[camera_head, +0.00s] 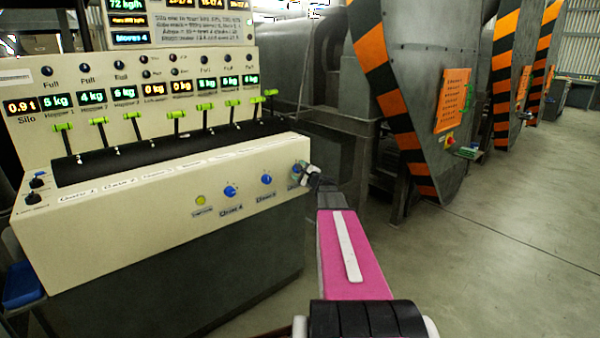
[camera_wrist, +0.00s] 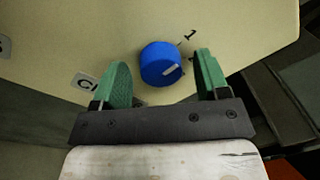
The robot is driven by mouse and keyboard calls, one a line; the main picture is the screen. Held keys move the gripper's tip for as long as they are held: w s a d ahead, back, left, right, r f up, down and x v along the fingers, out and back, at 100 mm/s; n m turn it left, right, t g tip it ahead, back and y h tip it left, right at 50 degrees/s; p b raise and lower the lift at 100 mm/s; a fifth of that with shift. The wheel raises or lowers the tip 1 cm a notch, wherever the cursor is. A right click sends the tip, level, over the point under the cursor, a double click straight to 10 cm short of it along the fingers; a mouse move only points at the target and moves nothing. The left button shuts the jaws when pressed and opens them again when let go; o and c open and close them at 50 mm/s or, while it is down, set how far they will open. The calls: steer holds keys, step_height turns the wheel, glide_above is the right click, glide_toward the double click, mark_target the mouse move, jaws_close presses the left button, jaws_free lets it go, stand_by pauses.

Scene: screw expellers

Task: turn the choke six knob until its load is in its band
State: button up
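The choke six knob is the blue knob (camera_wrist: 161,64) with a white pointer mark, on the cream panel in the wrist view. Its pointer aims right and slightly up; a "1" is printed at its upper right. The label at its left is cut off by a finger. My gripper (camera_wrist: 162,72) is open, with one green finger on each side of the knob and gaps showing. In the head view my gripper (camera_head: 303,173) is at the console's right end and largely hides this knob. Current readouts (camera_head: 212,3) at the top edge are cut off and hard to read.
Two other blue knobs, choke four (camera_head: 230,191) and choke five (camera_head: 266,179), sit left on the same cream console (camera_head: 120,215). A yellow-green button (camera_head: 201,200) is further left. Green-handled levers (camera_head: 177,115) stand above. Striped machines (camera_head: 440,90) fill the right; the floor there is clear.

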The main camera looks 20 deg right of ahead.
steer(key=v, duration=1.1)
steer(key=shift+w, duration=0.1)
steer(key=s+a+f+n+g+y, duration=0.1)
steer(key=s+a+f+n+g, duration=0.25)
steer(key=a, duration=0.35)
steer(key=s+a+f+n+g+y, duration=0.1)
steer(key=s+a+f+n+g, duration=0.15)
steer(key=a+f+n, duration=0.35)
steer(key=s+a+f+n+g+y, duration=0.1)
steer(key=s+a+f+n+g, duration=0.2)
steer(key=a, duration=0.5)
steer(key=s+a+f+n+g+h, duration=0.2)
steer(key=s+f+n+g+h, duration=0.1)
steer(key=s, duration=0.4)
steer(key=s+a+f+n+g+h, duration=0.3)
steer(key=s+f+n+g+h, duration=0.1)
steer(key=s, duration=0.4)
steer(key=shift+a+n+g+h, duration=0.25)
steer(key=shift+n+g+h, duration=0.45)
steer(key=shift+n+g, duration=0.2)
